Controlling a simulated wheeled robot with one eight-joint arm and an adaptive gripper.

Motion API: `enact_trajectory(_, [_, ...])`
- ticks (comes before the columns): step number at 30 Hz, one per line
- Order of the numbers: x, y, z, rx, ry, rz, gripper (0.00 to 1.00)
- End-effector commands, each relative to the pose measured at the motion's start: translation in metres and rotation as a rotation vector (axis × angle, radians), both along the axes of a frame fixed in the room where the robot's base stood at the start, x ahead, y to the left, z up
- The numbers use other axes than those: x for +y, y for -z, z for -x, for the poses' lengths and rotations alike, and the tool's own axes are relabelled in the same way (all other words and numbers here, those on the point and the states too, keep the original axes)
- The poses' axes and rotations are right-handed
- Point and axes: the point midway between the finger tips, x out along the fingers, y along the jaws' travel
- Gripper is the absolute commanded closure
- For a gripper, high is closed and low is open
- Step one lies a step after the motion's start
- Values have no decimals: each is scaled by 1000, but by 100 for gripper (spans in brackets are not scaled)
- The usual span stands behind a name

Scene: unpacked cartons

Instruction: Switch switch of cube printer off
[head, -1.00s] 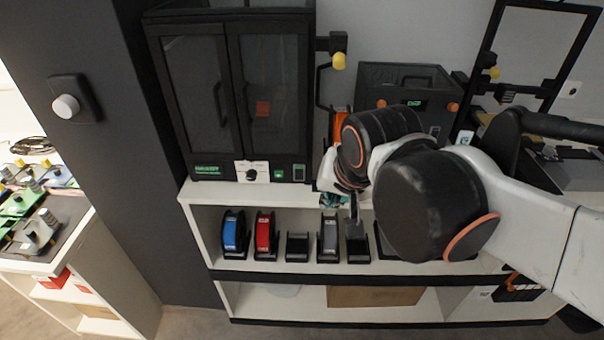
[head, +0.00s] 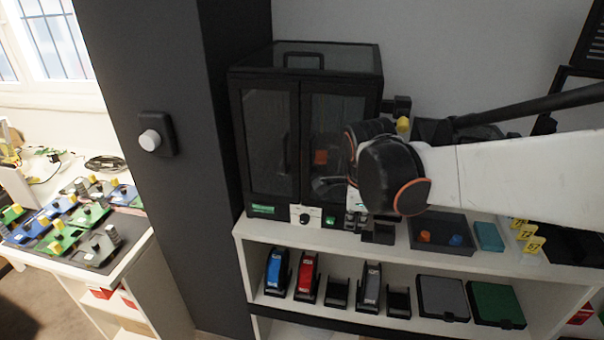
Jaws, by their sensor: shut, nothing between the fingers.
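The cube printer (head: 270,140) is a black cabinet with two glass doors on top of the white shelf unit. Its lower front strip has a green label, a white panel with a black knob (head: 304,218) and a small green button (head: 330,220). The rocker switch to the right of the green button cannot be made out, as my gripper and wrist cover that corner. My gripper (head: 355,216) is shut and empty, close in front of the printer's lower right corner. Whether it touches the printer cannot be told.
An open dark tray (head: 440,246) with orange and blue pieces and a teal box (head: 488,237) lie to the right on the shelf top. Spools, holders and cases stand on the shelf below. A dark pillar with a white knob (head: 150,140) stands left.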

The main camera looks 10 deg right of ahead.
Motion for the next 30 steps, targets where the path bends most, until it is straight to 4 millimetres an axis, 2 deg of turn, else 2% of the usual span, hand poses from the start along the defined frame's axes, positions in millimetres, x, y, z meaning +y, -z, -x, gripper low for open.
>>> enact_trajectory(10, [0, 1, -1, -1, 5, -2, 100])
enact_trajectory(14, [-1, 9, -4, -1, 5, -2, 100])
enact_trajectory(17, [-2, 22, -8, -1, 5, -2, 100])
enact_trajectory(30, [-10, 103, -33, 0, 4, -1, 100])
